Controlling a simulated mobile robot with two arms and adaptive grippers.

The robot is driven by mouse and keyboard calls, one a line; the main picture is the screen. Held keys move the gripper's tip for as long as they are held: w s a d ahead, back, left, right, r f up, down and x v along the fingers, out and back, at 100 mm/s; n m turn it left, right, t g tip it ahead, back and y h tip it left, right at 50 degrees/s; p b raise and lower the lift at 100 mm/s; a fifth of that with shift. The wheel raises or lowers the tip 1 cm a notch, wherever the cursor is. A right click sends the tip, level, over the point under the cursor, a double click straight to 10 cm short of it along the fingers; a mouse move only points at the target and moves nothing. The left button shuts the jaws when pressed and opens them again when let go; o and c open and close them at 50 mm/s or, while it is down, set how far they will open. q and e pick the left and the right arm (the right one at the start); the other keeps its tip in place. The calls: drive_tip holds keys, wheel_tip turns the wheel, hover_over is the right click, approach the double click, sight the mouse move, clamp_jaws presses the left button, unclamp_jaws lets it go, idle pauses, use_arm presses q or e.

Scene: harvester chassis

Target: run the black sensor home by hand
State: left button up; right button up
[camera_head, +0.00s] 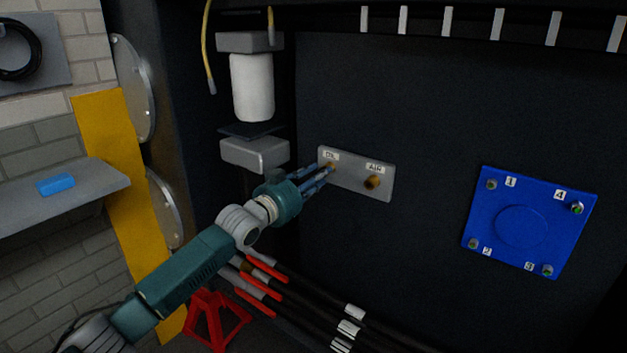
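My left gripper (325,176) reaches up from the lower left. Its fingertips are at the left, brass-coloured fitting (331,166) on a grey plate (352,183). The label above that fitting is small and seems to read OIL. The fingers overlap the fitting's lower left side, and I cannot tell whether they grip it or are only beside it. No black sensor can be made out; anything between the fingers is hidden. A second brass fitting (372,182), labelled AIR, stands free on the right of the plate. My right gripper is out of view.
A white filter cylinder (252,87) hangs above a grey block (255,153), left of the plate. Black hoses with red sleeves (262,284) run below my arm. A blue cover (526,222) with numbered bolts is at right. A shelf (60,198) holds a blue block (55,184).

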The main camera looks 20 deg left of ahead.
use_arm(q)
clamp_jaws()
drive_tip(key=m+p, duration=0.1)
drive_tip(key=m, duration=0.4)
drive_tip(key=shift+m, duration=0.4)
drive_tip(key=shift+o, duration=1.2)
unclamp_jaws()
drive_tip(key=shift+c, duration=1.2)
drive_tip(key=shift+p+v, duration=0.6)
drive_tip(key=shift+v, duration=0.5)
